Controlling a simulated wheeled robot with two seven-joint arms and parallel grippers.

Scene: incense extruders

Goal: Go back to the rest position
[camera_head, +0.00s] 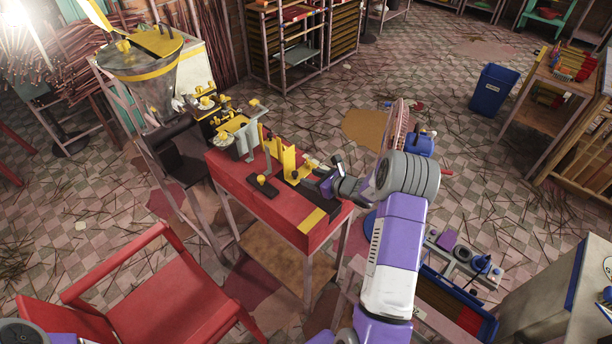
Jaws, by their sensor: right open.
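My right arm comes in from the bottom and reaches up to a red-topped table (240,185). My right gripper (318,181) is at the table's right side, close to a yellow upright bracket (289,160) on a dark base. The gripper is open. It is small in the picture, and I cannot tell whether it touches the bracket. My left gripper is not in view.
An incense extruder with a yellow-rimmed hopper (150,55) stands behind the table at left. A red chair (165,295) is at front left. A blue bin (493,90) stands at back right. Sticks litter the tiled floor.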

